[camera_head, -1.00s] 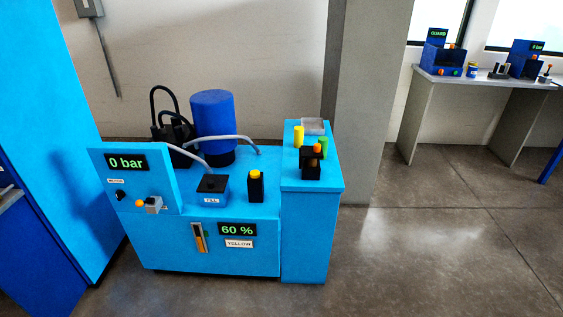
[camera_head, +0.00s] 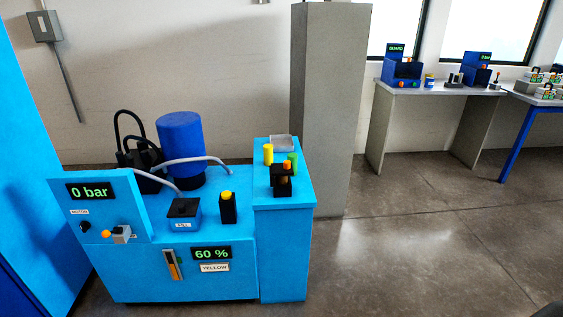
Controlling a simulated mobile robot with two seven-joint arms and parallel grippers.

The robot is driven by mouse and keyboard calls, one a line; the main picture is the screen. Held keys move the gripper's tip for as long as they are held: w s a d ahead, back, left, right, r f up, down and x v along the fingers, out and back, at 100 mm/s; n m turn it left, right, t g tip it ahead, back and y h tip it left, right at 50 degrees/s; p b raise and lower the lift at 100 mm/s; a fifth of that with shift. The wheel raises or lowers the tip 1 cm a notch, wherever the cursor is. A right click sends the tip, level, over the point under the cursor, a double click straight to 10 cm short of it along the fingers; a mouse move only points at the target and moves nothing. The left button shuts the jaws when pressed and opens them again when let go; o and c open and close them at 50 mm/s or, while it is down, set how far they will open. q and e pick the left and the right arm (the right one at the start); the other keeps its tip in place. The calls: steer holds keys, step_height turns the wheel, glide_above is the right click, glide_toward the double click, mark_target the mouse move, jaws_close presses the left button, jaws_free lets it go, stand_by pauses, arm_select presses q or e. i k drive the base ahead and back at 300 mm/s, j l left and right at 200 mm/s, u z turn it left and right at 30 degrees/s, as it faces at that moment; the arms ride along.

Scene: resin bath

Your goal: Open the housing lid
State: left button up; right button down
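Neither of my grippers is in view. Nothing in view is marked as a housing, so I cannot tell for sure which part has the housing lid. A light-blue machine (camera_head: 130,278) stands at the left. A blue box marked FILL (camera_head: 184,223) with a flat black lid (camera_head: 183,208) sits on its top, and the lid looks shut. A large blue cylinder (camera_head: 181,146) stands behind it. A small black fixture (camera_head: 282,188) with an orange top stands on the right-hand cabinet (camera_head: 283,255), with yellow (camera_head: 268,154) and green (camera_head: 293,162) cylinders and a grey tray (camera_head: 283,143) behind it.
The machine's displays read 0 bar (camera_head: 90,192) and 60 % (camera_head: 211,253). A grey pillar (camera_head: 328,110) stands behind the cabinet. A grey bench (camera_head: 440,88) with blue devices and a blue-legged table (camera_head: 515,140) stand at the back right. The floor (camera_head: 410,245) at the right is clear.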

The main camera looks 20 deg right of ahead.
mark_target(285, 168)
steer(key=i+z, duration=0.1)
steer(key=z, duration=0.3)
steer(key=i+z, duration=0.1)
steer(key=z, duration=0.65)
steer(key=i+j+z, duration=0.15)
steer(key=z, duration=0.25)
steer(key=i+j+z, duration=0.55)
steer(key=j, duration=0.25)
steer(key=i+j, duration=0.1)
steer(key=j, duration=0.3)
steer(key=i+j, duration=0.15)
steer(key=j, duration=0.3)
steer(key=z, duration=0.05)
